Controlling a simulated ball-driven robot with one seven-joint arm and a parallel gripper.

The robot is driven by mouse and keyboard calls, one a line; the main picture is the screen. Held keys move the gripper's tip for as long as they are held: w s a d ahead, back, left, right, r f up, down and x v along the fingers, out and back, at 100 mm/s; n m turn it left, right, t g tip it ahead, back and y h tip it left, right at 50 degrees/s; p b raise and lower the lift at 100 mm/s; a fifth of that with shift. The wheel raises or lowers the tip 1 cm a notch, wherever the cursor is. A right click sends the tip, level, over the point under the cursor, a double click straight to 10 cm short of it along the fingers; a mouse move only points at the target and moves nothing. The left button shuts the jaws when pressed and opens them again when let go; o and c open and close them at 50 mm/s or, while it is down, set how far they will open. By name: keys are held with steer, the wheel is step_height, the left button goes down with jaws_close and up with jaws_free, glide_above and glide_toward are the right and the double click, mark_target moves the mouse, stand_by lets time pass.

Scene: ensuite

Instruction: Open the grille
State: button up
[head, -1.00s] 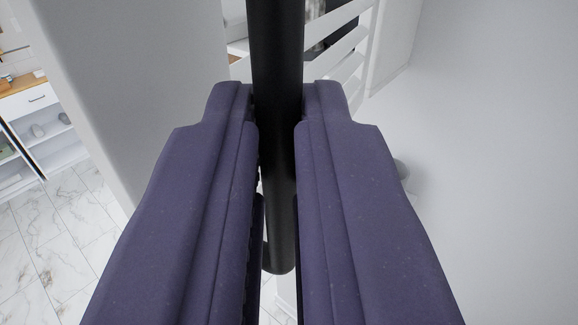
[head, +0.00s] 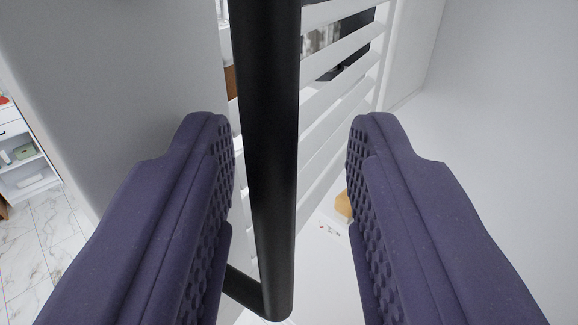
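The grille (head: 352,88) shows as white slanted slats behind a black bar handle (head: 265,150). The handle runs down the middle of the head view and ends low, where a short black stem goes off to the left. My gripper (head: 291,135) is open, with its two purple padded fingers on either side of the handle. The left finger is close to the handle; whether it touches cannot be told. A wide gap lies between the handle and the right finger. Part of the grille is hidden behind the handle and fingers.
A plain grey wall or panel (head: 120,80) stands on the left. White shelves (head: 25,155) and a marble-look tiled floor (head: 55,235) show at the far left. A pale wall (head: 490,110) fills the right. A small orange-tan object (head: 343,205) shows behind the slats.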

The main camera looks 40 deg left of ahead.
steer(key=b+v, duration=0.2)
steer(key=v, duration=0.5)
steer(key=shift+s, duration=0.2)
steer(key=shift+d+r, duration=0.1)
steer(key=shift+d, duration=0.05)
steer(key=w+r+m+t+h, duration=0.1)
steer(key=w+r+t+h, duration=0.55)
steer(key=r, duration=0.75)
steer(key=s+a+r+m+g+h, duration=0.1)
steer(key=a+r+m+h, duration=0.1)
steer(key=a+r, duration=0.1)
steer(key=s+a+r+m+g+h, duration=0.1)
steer(key=a+r+m+h, duration=0.2)
steer(key=r, duration=0.3)
steer(key=s+a+r+m+g+h, duration=0.1)
steer(key=a+r+m+h, duration=0.1)
steer(key=a+r+h, duration=0.1)
steer(key=shift+r+m+h, duration=0.25)
steer(key=shift+r+m, duration=0.05)
steer(key=shift+r, duration=0.4)
steer(key=s+a+n+g+y, duration=0.25)
steer(key=s+a+y, duration=0.35)
steer(key=a, duration=0.6)
step_height(320, 180, down, 40)
steer(key=h+b, duration=0.1)
steer(key=b, duration=3.9)
steer(key=shift+s+d+m, duration=0.25)
steer(key=shift+s+m, duration=0.1)
steer(key=shift+m, duration=0.1)
